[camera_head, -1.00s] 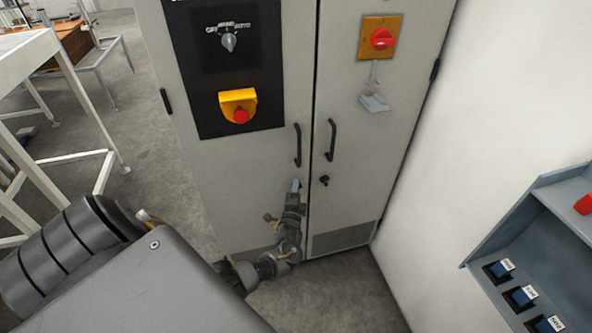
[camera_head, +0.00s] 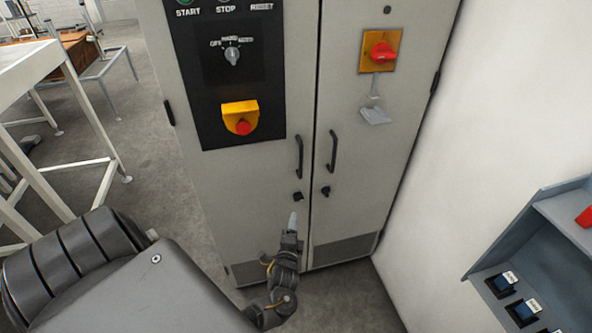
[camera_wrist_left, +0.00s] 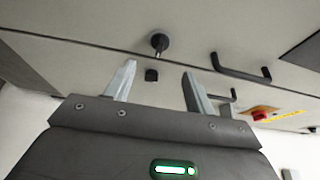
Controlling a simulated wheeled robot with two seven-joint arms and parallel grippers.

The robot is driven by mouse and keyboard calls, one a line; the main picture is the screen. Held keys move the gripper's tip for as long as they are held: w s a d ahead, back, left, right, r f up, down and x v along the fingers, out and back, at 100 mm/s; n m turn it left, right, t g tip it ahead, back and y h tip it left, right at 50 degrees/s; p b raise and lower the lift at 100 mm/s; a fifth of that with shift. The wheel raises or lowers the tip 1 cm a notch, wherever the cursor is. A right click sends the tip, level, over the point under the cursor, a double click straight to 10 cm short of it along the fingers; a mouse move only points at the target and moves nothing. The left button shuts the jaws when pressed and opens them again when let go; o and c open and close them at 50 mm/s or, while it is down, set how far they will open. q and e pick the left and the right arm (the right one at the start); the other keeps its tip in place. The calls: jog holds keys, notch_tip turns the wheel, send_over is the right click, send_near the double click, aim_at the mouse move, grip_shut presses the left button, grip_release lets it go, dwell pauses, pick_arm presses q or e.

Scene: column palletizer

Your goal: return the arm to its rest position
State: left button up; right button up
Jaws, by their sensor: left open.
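My left gripper (camera_head: 293,221) is in front of the lower part of a grey two-door cabinet (camera_head: 240,180), below the door handles. In the left wrist view its two fingers (camera_wrist_left: 156,86) are spread apart with nothing between them. Beyond the fingertips are the cabinet doors, with a dark round knob (camera_wrist_left: 159,42) and a small black lock (camera_wrist_left: 151,75). My left arm bends in from the bottom of the head view. My right gripper is not in view.
The cabinet carries a rotary switch (camera_head: 232,55), a yellow-and-red emergency stop (camera_head: 240,118) and a red isolator (camera_head: 380,52). A blue-grey button console (camera_head: 530,240) is on the right wall. White frame tables (camera_head: 60,100) stand at the left. Grey floor between is clear.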

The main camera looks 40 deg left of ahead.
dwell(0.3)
pick_arm(q)
jog(key=s+d+f+n+g+h, duration=0.2)
jog(key=s+f, duration=0.2)
jog(key=f, duration=0.5)
jog(key=s+d+f+n+g+h, duration=0.25)
jog(key=s+f, duration=0.25)
jog(key=f, duration=0.3)
jog(key=s+d+f+n+g+h, duration=0.2)
jog(key=s+f+h, duration=0.15)
jog(key=f, duration=0.55)
jog(key=s+d+f+g, duration=0.2)
jog(key=s+f, duration=0.1)
jog(key=s, duration=0.7)
jog(key=s+d+f+n+g+h, duration=0.1)
jog(key=s+d+f+g, duration=0.1)
jog(key=s, duration=0.9)
jog(key=s+d+f+n+g, duration=0.1)
jog(key=s+f, duration=0.4)
jog(key=s, duration=0.5)
jog(key=shift+s+d+f+g+h, duration=0.2)
jog(key=shift+d+g+h, duration=0.35)
jog(key=shift+g, duration=0.7)
